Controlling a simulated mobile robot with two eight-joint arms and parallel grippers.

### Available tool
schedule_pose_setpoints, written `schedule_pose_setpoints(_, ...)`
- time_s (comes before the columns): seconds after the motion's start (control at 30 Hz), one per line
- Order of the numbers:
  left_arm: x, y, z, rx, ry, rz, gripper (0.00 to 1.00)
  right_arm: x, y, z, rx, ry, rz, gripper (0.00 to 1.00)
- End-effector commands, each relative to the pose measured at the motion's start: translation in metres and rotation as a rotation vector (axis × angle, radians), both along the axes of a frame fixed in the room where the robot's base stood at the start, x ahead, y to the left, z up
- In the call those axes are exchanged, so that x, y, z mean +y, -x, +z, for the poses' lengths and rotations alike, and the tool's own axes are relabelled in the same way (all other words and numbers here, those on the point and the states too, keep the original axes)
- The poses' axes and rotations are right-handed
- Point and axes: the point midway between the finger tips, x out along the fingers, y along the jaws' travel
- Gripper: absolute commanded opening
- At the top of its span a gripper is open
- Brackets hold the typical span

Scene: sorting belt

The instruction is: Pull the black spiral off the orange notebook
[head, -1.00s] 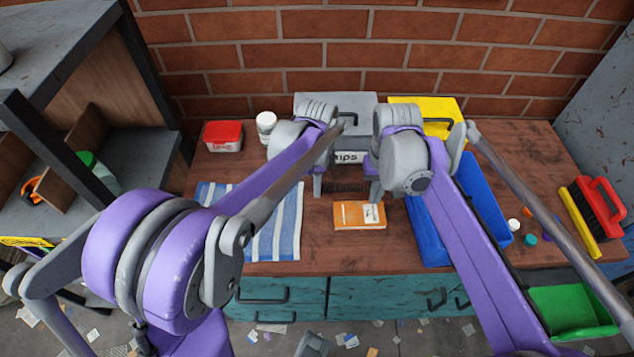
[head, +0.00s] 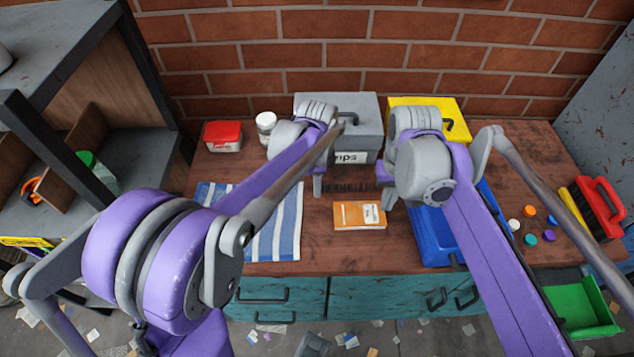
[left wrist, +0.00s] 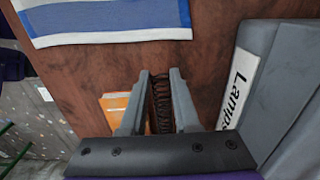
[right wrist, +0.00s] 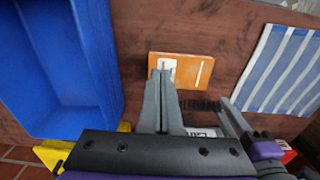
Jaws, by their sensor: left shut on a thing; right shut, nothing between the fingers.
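The orange notebook (head: 345,217) lies flat on the brown table with a pale label on its cover. It also shows in the left wrist view (left wrist: 110,103) and the right wrist view (right wrist: 188,75). The black spiral (head: 348,187) lies just behind the notebook's far edge, with a strip of bare table between them. My left gripper (head: 318,187) is shut on the spiral's left end; in the left wrist view the spiral (left wrist: 162,105) runs between the fingers. My right gripper (right wrist: 161,75) is shut and empty, to the right of the spiral.
A grey box labelled "Lamps" (head: 340,115) and a yellow box (head: 405,104) stand at the back. A blue tray (head: 432,240) is right of the notebook. A striped cloth (head: 288,225) lies left. Coloured caps and a red brush (head: 600,205) are at the right.

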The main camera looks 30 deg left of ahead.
Motion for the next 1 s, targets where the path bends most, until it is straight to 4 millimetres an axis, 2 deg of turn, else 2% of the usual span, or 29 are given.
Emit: schedule_pose_setpoints(1.0, 0.0, 0.0, 0.0, 0.0, 0.0, 0.0, 0.0, -0.11, 0.057, 0.0, 0.001, 0.001, -0.003, 0.0)
